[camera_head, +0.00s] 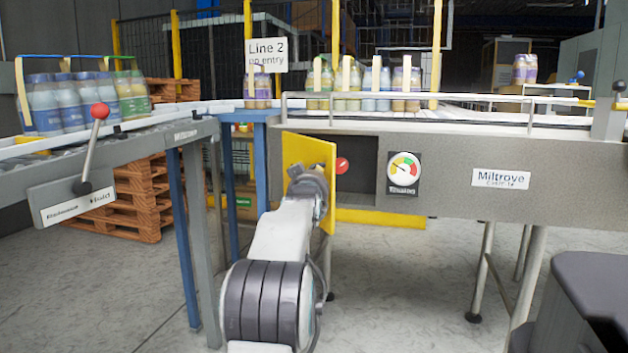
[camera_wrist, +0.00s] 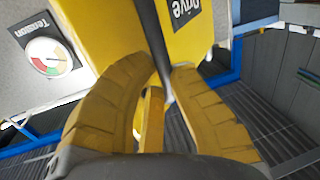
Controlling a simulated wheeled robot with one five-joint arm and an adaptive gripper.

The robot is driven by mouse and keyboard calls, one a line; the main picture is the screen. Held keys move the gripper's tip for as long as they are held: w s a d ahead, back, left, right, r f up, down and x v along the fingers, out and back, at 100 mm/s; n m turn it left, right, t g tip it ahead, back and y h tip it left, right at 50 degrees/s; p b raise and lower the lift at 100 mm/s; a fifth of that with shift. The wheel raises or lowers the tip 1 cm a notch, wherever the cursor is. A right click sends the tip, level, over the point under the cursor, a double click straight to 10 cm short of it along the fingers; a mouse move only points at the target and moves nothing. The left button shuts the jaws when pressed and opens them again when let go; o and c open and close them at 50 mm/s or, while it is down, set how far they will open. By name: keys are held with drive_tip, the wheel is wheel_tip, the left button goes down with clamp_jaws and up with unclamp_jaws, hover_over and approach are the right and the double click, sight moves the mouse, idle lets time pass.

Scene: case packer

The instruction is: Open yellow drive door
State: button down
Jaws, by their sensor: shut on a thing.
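The yellow drive door (camera_head: 308,149) on the grey conveyor side stands swung outward in the head view, with a dark recess (camera_head: 358,170) open to its right. In the wrist view the door (camera_wrist: 105,30) fills the upper middle and carries a dark "Drive" label (camera_wrist: 184,10). My gripper (camera_wrist: 165,92) has its ribbed yellow fingers closed around a thin grey bar, which looks like the door's handle (camera_wrist: 152,35). In the head view my gripper (camera_head: 308,182) is against the door's front, and its fingertips are mostly hidden.
A red knob (camera_head: 342,165) shows at the recess. A tension gauge (camera_head: 403,171) is to its right. A red-knobbed lever (camera_head: 100,111) is on the left conveyor. Blue legs (camera_head: 184,235) stand left of my arm. Bottle packs (camera_head: 66,103) sit on the belts.

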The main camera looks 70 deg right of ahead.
drive_tip(key=shift+w+a+r, duration=0.25)
drive_tip(key=shift+w+r, duration=0.25)
drive_tip(key=shift+r, duration=0.1)
drive_tip(key=c, duration=1.1)
unclamp_jaws()
drive_tip(key=shift+r, duration=0.1)
drive_tip(key=shift+a, duration=0.1)
drive_tip(key=v, duration=0.4)
drive_tip(key=f+v, duration=0.1)
drive_tip(key=v, duration=0.2)
drive_tip(key=f+v, duration=0.1)
drive_tip(key=v, duration=0.3)
drive_tip(key=shift+s+a, duration=0.2)
drive_tip(key=shift+s, duration=0.25)
